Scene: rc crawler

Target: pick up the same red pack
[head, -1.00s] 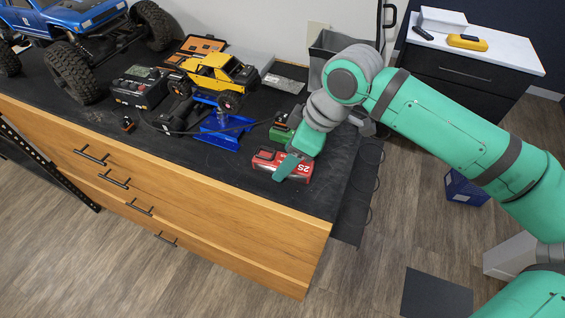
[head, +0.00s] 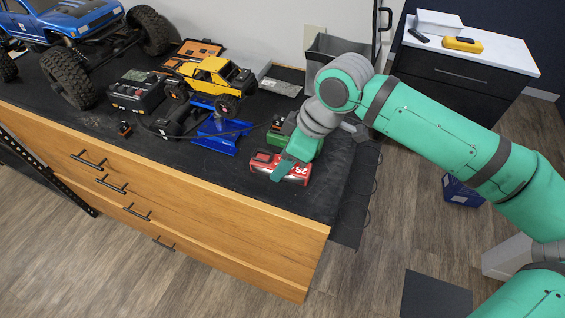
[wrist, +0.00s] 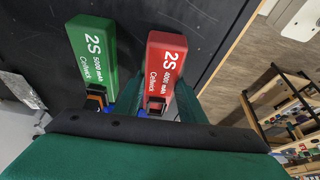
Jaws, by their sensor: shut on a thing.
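The red pack (head: 299,177), marked 2S, lies on the black bench top near its front right corner. In the wrist view the red pack (wrist: 166,62) points away from me, with its "4000 mAh" label facing up. My gripper (head: 283,168) reaches down over the pack, and one teal finger covers part of its front. In the wrist view my gripper (wrist: 160,102) is shut on the red pack near its connector end, with a finger along each side. I see no clear gap under the pack, though its underside is hidden.
A green 2S 5000 mAh pack (wrist: 92,52) lies close on the left in the wrist view, apart from the red one. A blue stand (head: 217,135), a yellow crawler (head: 212,72) and a charger (head: 138,89) are further left. The bench's front edge is near.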

